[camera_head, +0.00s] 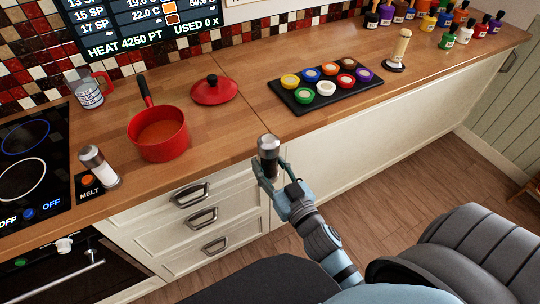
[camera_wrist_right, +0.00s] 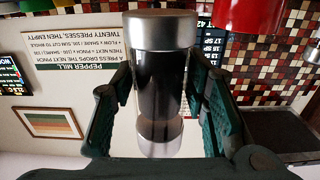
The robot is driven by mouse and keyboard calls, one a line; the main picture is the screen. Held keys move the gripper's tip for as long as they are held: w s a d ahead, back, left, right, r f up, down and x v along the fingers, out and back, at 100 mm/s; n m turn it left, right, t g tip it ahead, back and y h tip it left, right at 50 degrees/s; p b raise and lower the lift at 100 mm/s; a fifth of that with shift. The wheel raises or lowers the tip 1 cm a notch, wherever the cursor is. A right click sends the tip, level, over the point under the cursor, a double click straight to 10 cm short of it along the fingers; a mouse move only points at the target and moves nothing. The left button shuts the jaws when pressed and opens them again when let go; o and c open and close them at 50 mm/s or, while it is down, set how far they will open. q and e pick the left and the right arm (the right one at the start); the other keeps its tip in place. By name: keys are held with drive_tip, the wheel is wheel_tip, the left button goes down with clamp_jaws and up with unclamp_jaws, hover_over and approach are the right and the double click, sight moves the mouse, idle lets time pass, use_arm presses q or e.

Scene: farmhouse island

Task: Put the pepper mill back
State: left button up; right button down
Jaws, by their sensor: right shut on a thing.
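The pepper mill (camera_head: 268,146) has a steel cap and a dark see-through body. My right gripper (camera_head: 269,176) is shut around its body, and the mill stands about upright in the head view. It overlaps the counter's front edge in the picture, right of the red pot; I cannot tell its exact height or distance from the counter. In the right wrist view the mill (camera_wrist_right: 160,85) fills the middle, between the two green fingers of the gripper (camera_wrist_right: 160,110). My left gripper is not in view.
On the wooden counter (camera_head: 230,125) are a red pot (camera_head: 158,133), its lid (camera_head: 214,89), a steel-capped shaker (camera_head: 98,166), a black tray of coloured cups (camera_head: 290,98), a glass jug (camera_head: 88,92) and several bottles. A cooktop (camera_head: 45,150) is at left.

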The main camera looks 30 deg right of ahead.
drive_tip(key=shift+s+d+r, duration=0.1)
drive_tip(key=shift+d, duration=0.05)
idle(0.3)
drive_tip(key=w, duration=0.7)
drive_tip(key=w+f, duration=0.1)
drive_tip(key=w, duration=1.4)
drive_tip(key=shift+w+f, duration=0.1)
drive_tip(key=shift+f, duration=0.3)
drive_tip(key=shift+f, duration=0.65)
drive_tip(key=c, duration=0.9)
unclamp_jaws()
drive_tip(key=shift+o, duration=0.4)
drive_tip(key=o, duration=0.5)
